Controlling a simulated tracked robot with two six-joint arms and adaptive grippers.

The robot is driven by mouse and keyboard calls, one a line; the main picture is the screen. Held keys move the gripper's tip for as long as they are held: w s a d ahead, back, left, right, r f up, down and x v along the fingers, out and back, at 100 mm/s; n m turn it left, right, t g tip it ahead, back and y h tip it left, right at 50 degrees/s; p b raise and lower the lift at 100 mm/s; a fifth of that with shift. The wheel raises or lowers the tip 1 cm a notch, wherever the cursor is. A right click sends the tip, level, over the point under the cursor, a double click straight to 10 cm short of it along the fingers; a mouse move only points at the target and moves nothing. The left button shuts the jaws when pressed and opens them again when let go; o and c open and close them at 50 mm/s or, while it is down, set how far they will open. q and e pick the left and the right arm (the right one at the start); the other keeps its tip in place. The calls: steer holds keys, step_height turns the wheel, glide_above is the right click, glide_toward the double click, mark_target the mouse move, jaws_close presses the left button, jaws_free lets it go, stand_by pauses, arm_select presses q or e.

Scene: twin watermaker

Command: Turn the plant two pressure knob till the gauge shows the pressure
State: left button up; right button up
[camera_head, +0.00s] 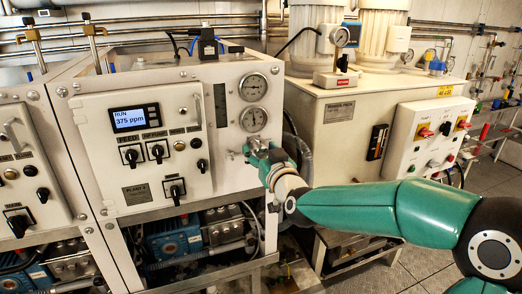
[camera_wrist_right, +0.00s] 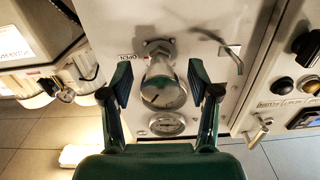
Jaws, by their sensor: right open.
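The plant two panel (camera_head: 150,110) carries a lit display (camera_head: 135,118) reading RUN 375 ppm. Two round gauges, the upper (camera_head: 253,87) and the lower (camera_head: 254,119), sit to its right; their needles are too small to read surely. In the head view my right gripper (camera_head: 257,150) is just below the lower gauge and hides most of the pressure knob. In the right wrist view the silvery knob (camera_wrist_right: 163,88) lies between the fingers of my open right gripper (camera_wrist_right: 160,82), with gaps on both sides. A gauge (camera_wrist_right: 167,124) shows beyond it. My left gripper is not in view.
Panel switches (camera_wrist_right: 307,48) lie to the right in the wrist view. A cream power pack (camera_head: 330,120) stands right of the plant, behind my right arm.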

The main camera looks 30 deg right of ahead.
jaws_close()
steer(key=m+b, duration=0.1)
steer(key=b, duration=0.1)
steer(key=m+b, duration=0.1)
steer(key=b, duration=0.1)
steer(key=shift+f+m, duration=0.25)
steer(key=shift+m, duration=0.05)
steer(key=shift+m+b, duration=0.7)
steer(key=shift+r+m+b, duration=0.2)
steer(key=shift+m+b, duration=0.6)
steer(key=shift+m, duration=0.2)
jaws_free()
